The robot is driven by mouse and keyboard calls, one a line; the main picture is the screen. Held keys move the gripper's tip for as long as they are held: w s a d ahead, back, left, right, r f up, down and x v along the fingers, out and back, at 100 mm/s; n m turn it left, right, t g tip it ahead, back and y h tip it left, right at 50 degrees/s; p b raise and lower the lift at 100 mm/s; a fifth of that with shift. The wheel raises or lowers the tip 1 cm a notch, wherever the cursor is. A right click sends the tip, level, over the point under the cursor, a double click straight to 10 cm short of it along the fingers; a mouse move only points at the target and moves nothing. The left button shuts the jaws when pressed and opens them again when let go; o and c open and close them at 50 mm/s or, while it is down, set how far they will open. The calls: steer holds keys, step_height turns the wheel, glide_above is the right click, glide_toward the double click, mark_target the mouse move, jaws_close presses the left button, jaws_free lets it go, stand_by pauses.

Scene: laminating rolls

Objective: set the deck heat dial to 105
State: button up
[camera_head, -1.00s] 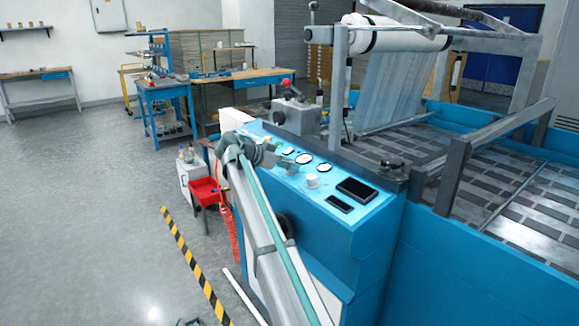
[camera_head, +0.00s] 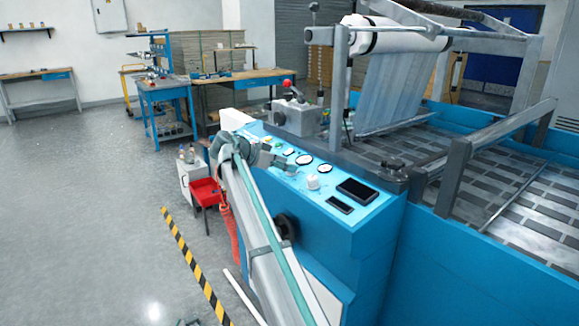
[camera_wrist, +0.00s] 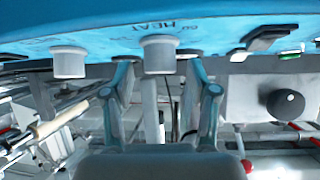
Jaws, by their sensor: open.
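In the wrist view, the panel carries the printed word HEAT beside a pale grey round dial (camera_wrist: 160,55). My gripper (camera_wrist: 161,72) is open and empty, with one finger on each side of this dial in the picture. I cannot tell whether either finger touches it. The dial's pointer and scale cannot be read. A second pale knob (camera_wrist: 69,62) stands to its left. In the head view, my gripper (camera_head: 286,164) is low over the blue control panel, close to the gauges and left of a white knob (camera_head: 312,182).
Round gauges (camera_head: 304,159), a dark screen (camera_head: 357,190) and a smaller black display (camera_head: 339,205) lie on the panel. A grey box with a red-topped lever (camera_head: 293,115) stands behind my gripper. The roller frame (camera_head: 340,80) rises to its right. Open floor lies left.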

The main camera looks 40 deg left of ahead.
steer(key=v, duration=1)
steer(key=shift+s, duration=0.15)
